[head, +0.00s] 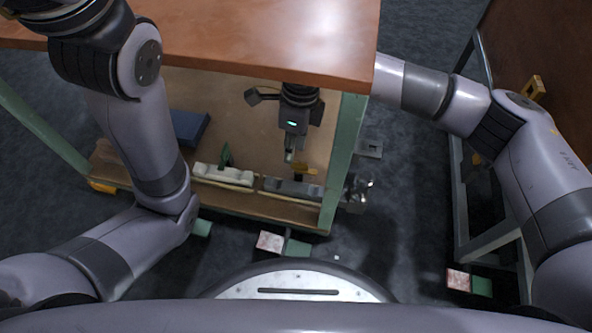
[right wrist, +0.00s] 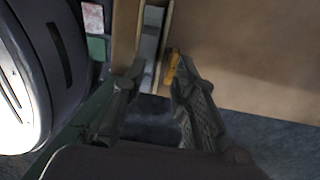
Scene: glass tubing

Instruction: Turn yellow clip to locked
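The small yellow clip (head: 305,170) sits at the dark grey block (head: 300,188) on the low shelf, and in the head view it looks roughly level. It also shows in the right wrist view (right wrist: 172,68), close by the tip of the right-hand finger; whether they touch I cannot tell. My right gripper (head: 289,158) points down under the tabletop, just above and left of the clip. In the right wrist view its fingers (right wrist: 155,74) are apart with nothing seen gripped between them. My left arm runs up out of the top left; its gripper is out of view.
A green clip (head: 226,156) stands upright on a white block (head: 222,175) to the left. A blue box (head: 188,128) lies further left on the shelf. The orange-brown tabletop (head: 270,40) overhangs the shelf, and a green post (head: 342,160) stands at the right.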

